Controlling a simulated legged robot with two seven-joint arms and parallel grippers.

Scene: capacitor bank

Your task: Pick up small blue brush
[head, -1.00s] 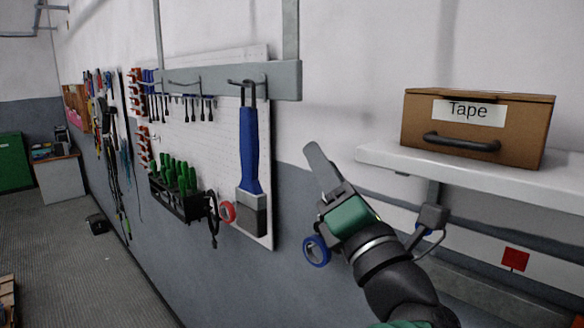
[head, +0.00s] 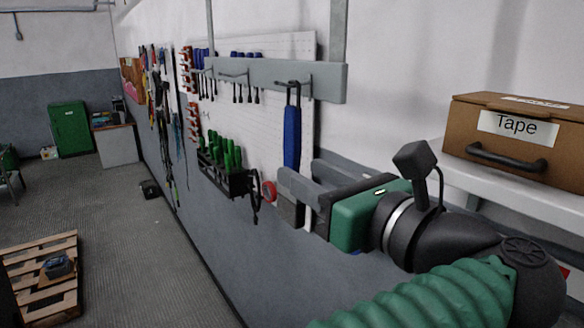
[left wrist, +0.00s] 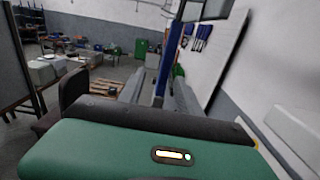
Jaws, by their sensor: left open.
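The blue brush (head: 292,136) hangs upright from a hook on the wall rail, handle up and grey head down. Its lower part is partly hidden behind my left gripper (head: 301,171). The left gripper is open, its two fingers pointing toward the brush at the lower handle. In the left wrist view, the blue handle (left wrist: 171,50) shows upright in the gap between the two finger tips (left wrist: 160,82). I cannot tell whether the fingers touch it. My right gripper is not in view.
The grey rail (head: 328,82) and white pegboard (head: 270,125) are close behind the brush. A black rack with green-handled tools (head: 228,155) and a red tape roll (head: 269,191) sit to its left. A Tape box (head: 515,140) stands on a shelf at right.

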